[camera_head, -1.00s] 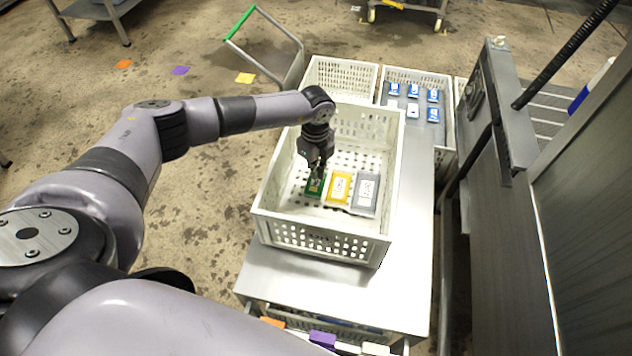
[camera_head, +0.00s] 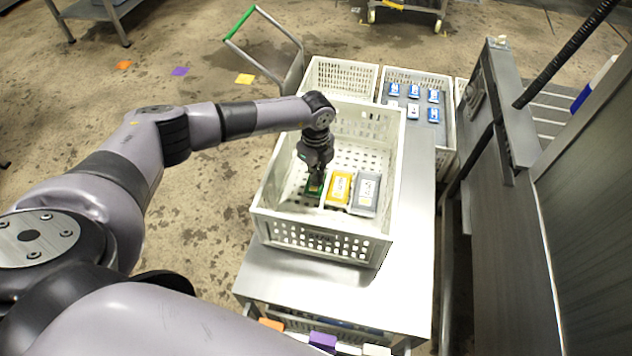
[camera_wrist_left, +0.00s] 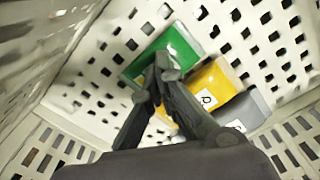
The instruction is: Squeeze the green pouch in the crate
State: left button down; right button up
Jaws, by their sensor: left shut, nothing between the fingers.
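The green pouch (camera_head: 312,190) lies on the floor of the white crate (camera_head: 322,240), at the left of a row of three pouches. In the head view my left gripper (camera_head: 315,182) points down over it and hides part of it. In the left wrist view the fingers (camera_wrist_left: 160,72) are shut with tips together, empty, over the near edge of the green pouch (camera_wrist_left: 182,47). I cannot tell whether the tips touch it. My right gripper is not in view.
A yellow pouch (camera_head: 339,188) and a grey pouch (camera_head: 365,194) lie to the right of the green one. The crate stands on a metal table (camera_head: 411,230). Another crate (camera_head: 447,130) with several blue pouches stands behind, and a metal machine (camera_head: 490,200) at right.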

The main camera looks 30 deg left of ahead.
pick_arm(q)
jog(key=shift+s+d+f, duration=0.1)
jog(key=shift+s+f, duration=0.2)
jog(key=shift+f, duration=0.1)
dwell(1.2)
jog(key=shift+w+r+p, duration=0.2)
jog(key=shift+r+p, duration=0.8)
jog(key=shift+r, duration=0.1)
notch_tip(320, 180, up, 6)
jog(key=p, duration=0.5)
jog(key=shift+w+r, duration=0.1)
jog(key=shift+r, duration=0.1)
